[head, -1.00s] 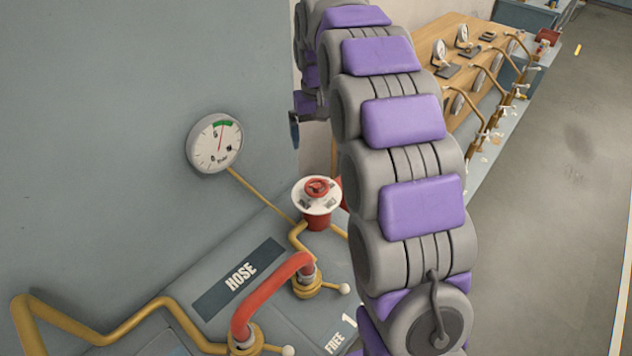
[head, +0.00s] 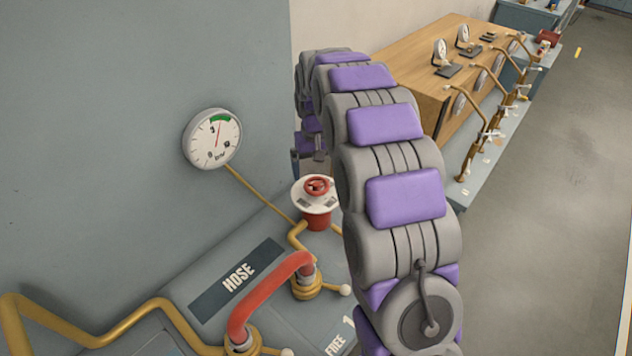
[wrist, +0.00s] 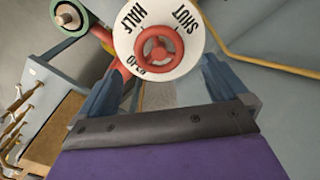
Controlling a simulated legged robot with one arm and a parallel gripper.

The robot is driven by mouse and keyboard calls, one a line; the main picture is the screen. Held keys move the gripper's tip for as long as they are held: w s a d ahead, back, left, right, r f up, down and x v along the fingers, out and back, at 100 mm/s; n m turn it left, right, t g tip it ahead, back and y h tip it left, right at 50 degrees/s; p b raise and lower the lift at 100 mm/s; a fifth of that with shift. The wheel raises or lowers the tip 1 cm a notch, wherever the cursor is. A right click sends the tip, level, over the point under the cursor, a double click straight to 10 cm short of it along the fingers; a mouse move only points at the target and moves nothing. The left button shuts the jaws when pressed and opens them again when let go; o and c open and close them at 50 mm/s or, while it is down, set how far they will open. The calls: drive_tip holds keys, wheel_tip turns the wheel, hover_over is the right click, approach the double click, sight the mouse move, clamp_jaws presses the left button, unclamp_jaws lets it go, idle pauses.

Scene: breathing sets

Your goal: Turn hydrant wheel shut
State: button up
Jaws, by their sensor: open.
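The hydrant has a red handwheel (head: 317,186) on a round white plate (head: 318,207) above a red body (head: 318,221). In the wrist view the wheel (wrist: 158,50) sits ahead of my gripper (wrist: 158,85), and the plate carries the words SHUT and HALF. A third word is partly hidden by the wheel. My gripper is open, with one blue finger on each side of the picture below the wheel; I see nothing between them. In the head view my gripper is partly hidden at the far end of my purple and grey arm.
A dial gauge (head: 212,139) is on the grey wall left of the hydrant. A red hose (head: 270,292) and brass pipes (head: 100,335) lie in front on the grey bench. A wooden cabinet (head: 437,80) with gauges and pipes stands behind right.

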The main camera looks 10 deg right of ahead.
sight(316, 183)
drive_tip(key=shift+f+b, duration=0.4)
drive_tip(key=shift+f, duration=1.95)
drive_tip(key=c, duration=1)
